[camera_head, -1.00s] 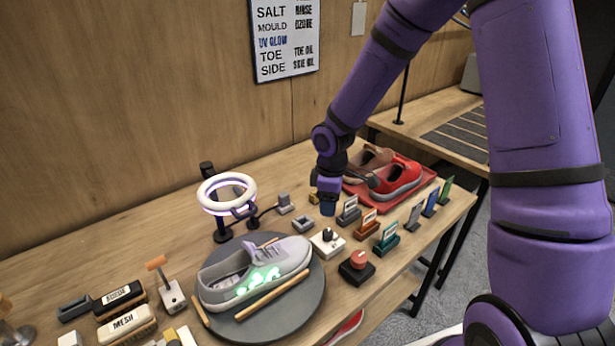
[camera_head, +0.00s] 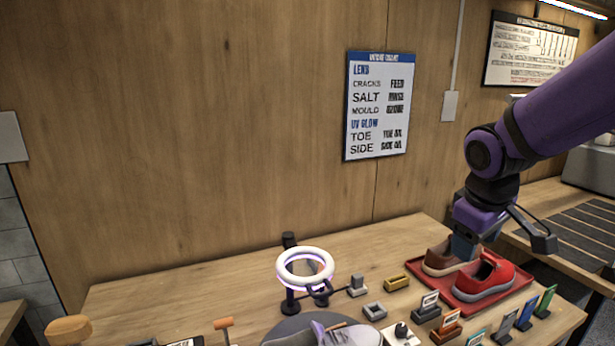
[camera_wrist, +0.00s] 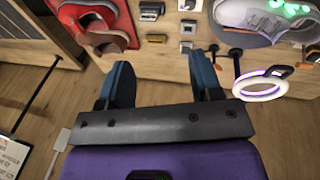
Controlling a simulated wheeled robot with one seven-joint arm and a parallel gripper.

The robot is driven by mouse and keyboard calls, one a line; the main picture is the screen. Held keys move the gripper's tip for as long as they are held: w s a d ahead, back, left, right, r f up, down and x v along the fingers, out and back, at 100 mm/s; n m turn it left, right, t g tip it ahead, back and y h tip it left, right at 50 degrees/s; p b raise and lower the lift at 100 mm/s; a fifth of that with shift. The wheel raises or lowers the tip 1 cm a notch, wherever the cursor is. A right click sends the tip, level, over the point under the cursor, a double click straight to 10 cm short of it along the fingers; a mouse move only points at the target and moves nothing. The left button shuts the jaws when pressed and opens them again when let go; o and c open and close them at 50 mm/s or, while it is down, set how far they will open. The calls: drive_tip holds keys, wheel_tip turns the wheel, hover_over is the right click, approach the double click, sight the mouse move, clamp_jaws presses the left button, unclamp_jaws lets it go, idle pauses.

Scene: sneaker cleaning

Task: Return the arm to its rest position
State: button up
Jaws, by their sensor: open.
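My purple arm reaches in from the right in the head view. Wooden bench top and floor show beyond the fingers.
A red shoe (camera_head: 484,278) and a brown shoe (camera_head: 445,258) sit on a red tray (camera_head: 527,279). A white ring lamp (camera_head: 305,254) stands mid-bench. A grey sneaker (camera_head: 345,337) lies on a dark turntable (camera_head: 285,328). Small labelled blocks line the right front. A wall chart (camera_head: 379,105) hangs behind.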

drive_tip(key=s+r+m+t, duration=0.1)
drive_tip(key=s+r+m, duration=0.2)
drive_tip(key=s, duration=0.5)
drive_tip(key=s+d+r+m+t+y, duration=0.1)
drive_tip(key=s+r+m, duration=0.1)
drive_tip(key=s+r, duration=0.4)
drive_tip(key=shift+s+d+m+t+y, duration=0.3)
drive_tip(key=shift+s+m+t, duration=0.1)
drive_tip(key=shift+s, duration=0.6)
drive_tip(key=shift+w, duration=0.1)
idle(1.8)
